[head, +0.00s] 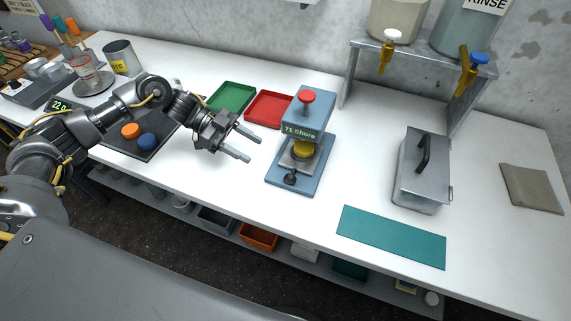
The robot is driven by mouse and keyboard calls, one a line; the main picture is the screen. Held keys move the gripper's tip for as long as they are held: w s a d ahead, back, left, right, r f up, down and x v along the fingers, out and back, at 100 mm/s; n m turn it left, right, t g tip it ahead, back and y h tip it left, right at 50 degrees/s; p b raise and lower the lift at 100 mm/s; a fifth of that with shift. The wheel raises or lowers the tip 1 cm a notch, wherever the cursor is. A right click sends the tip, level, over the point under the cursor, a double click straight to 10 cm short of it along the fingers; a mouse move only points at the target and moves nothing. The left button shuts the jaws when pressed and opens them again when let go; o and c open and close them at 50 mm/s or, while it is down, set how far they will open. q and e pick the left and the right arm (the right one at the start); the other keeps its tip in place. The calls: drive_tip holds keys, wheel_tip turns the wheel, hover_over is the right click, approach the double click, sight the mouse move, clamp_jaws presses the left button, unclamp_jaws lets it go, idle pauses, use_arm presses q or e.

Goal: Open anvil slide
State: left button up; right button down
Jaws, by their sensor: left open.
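The blue-grey hardness tester (316,120) stands on the white bench in the middle, with a red button (306,97) on top and a display reading "71 Shore". Its anvil slide (295,165) is a metal plate low at the front, with a dark knob (290,179) at the near end. A yellow round piece (303,148) sits on the slide under the tester's head. My left gripper (252,147) is open and empty, left of the tester, its fingers pointing toward it without touching. My right gripper is not in view.
A green tray (232,97) and a red tray (268,110) lie behind my gripper. An orange puck (130,131) and a blue puck (148,140) lie on a dark mat at left. A lidded metal box (421,180) and teal mat (392,237) are at right.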

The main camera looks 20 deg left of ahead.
sight(284, 176)
use_arm(q)
drive_tip(key=shift+d, duration=0.55)
drive_tip(key=p+x, duration=0.4)
drive_tip(key=x, duration=0.5)
drive_tip(key=shift+d, duration=0.2)
drive_tip(key=shift+d+f, duration=0.25)
drive_tip(key=shift+d, duration=0.15)
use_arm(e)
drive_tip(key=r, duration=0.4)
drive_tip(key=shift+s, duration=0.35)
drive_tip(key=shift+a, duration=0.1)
